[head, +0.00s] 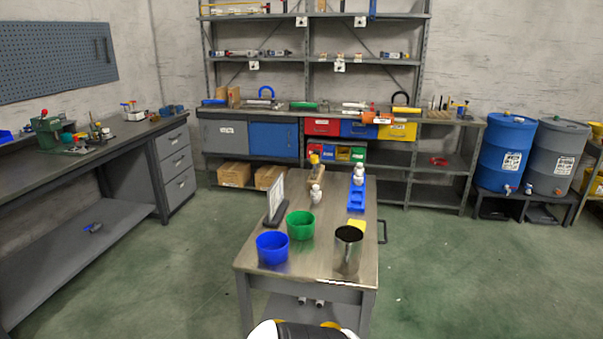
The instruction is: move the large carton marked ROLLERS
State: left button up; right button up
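Two brown cartons sit side by side on the low shelf under the back workbench. The left carton (234,174) is below the grey cabinet door. The right carton (268,176) is below the blue door, partly behind the central table's far end. Both are far from me, and I cannot read a ROLLERS marking on either. Neither of my grippers is in view.
A metal table (325,262) stands close in front of me, holding a blue bin (272,248), a green bin (301,225) and a dark-topped metal cylinder (347,250). A long workbench (95,148) runs along the left. Green floor (190,255) is clear on both sides.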

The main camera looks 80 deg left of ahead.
aim_at(235, 175)
jog(key=u, duration=3.25)
jog(key=i+j+u, duration=0.65)
jog(key=i+u, duration=0.2)
jog(key=i+j+u, duration=0.1)
jog(key=i+u, duration=0.35)
jog(key=i+z, duration=0.2)
jog(key=i, duration=0.25)
jog(key=i+j+z, duration=0.2)
jog(key=i, duration=0.2)
jog(key=i+l+z, duration=0.25)
jog(key=z, duration=0.15)
jog(key=i+z, duration=0.75)
jog(key=i+j+z, duration=0.1)
jog(key=i+z, duration=0.3)
jog(key=i, duration=0.75)
jog(key=i+l+u, duration=0.15)
jog(key=i, duration=0.6)
jog(key=i+l, duration=0.15)
jog(key=i, duration=0.6)
jog(key=j+u, duration=0.05)
